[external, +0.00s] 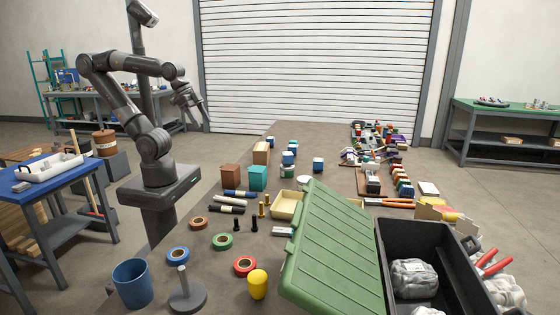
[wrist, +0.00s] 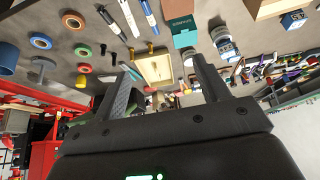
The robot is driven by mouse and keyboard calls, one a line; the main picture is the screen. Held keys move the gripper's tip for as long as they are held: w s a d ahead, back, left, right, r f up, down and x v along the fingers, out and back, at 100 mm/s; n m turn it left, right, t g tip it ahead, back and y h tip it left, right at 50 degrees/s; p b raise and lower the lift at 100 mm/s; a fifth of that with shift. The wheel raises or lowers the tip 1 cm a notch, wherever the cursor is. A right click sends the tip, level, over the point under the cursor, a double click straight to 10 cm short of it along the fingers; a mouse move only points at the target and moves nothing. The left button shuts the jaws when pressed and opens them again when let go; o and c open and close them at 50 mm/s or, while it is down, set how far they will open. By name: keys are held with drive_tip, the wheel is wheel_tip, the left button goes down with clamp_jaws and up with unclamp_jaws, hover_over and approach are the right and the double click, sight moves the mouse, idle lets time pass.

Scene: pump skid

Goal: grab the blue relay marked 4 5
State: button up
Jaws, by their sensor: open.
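Several small blue-and-white relays stand on the big table in the external view: one apart on the right (external: 318,164), one at the back (external: 293,145) and a close pair (external: 287,158). Their markings are too small to read there, so I cannot tell which is marked 4 5.
A teal box (external: 258,178), a brown box (external: 230,175) and a yellow tray (external: 286,205) stand near the relays. Tape rolls (external: 222,241) and a blue cup (external: 132,284) are at the front left. A green-lidded case (external: 335,250) rises at the front right.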

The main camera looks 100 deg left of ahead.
drive_tip(key=shift+o, duration=0.4)
drive_tip(key=w+a+r+g, duration=0.1)
drive_tip(key=w+a+r, duration=0.1)
drive_tip(key=w+a, duration=0.35)
drive_tip(key=w+a+r+g, duration=0.1)
drive_tip(key=w+a+r, duration=0.1)
drive_tip(key=w, duration=0.6)
drive_tip(key=n+g, duration=0.1)
drive_tip(key=g, duration=0.3)
hover_over(292, 150)
drive_tip(key=a, duration=0.3)
drive_tip(key=f, duration=2)
drive_tip(key=shift+w+d+f, duration=0.2)
drive_tip(key=shift+w+f, duration=0.05)
wheel_tip(292, 150, down, 5)
drive_tip(key=shift+s+a+r, duration=0.1)
drive_tip(key=shift+r, duration=0.1)
drive_tip(key=f, duration=0.6)
drive_tip(key=shift+s+f, duration=0.2)
drive_tip(key=shift+s, duration=0.05)
